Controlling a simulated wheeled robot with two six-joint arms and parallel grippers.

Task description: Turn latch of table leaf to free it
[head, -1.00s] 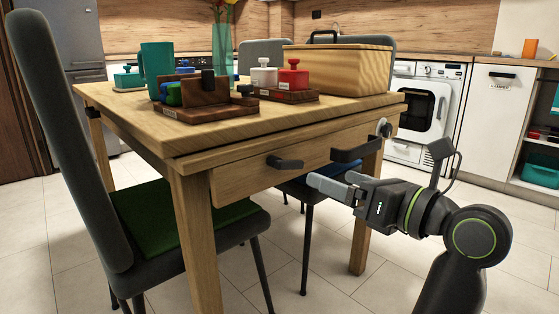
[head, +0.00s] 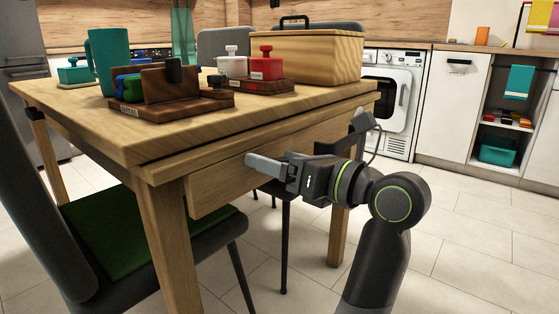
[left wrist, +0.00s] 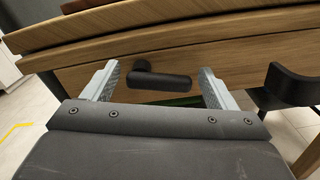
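The latch (left wrist: 158,79) is a black lever on the wooden front panel (head: 213,184) under the edge of the tabletop (head: 110,140). In the left wrist view it lies nearly level, with its round pivot at its left end. My left gripper (head: 262,165) is open in front of the panel. In the left wrist view its two pale fingers (left wrist: 158,80) stand on either side of the latch, with no clear contact. In the head view my gripper hides the latch. Which board is the leaf I cannot tell for sure. My right gripper is not in view.
A black bracket-like handle (left wrist: 291,86) sits right of the latch. A chair with a green seat (head: 110,225) stands at the table's left. A teal mug (head: 108,55), brown holders with blocks (head: 165,92) and a wooden box (head: 310,58) stand on top. The floor at right is clear.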

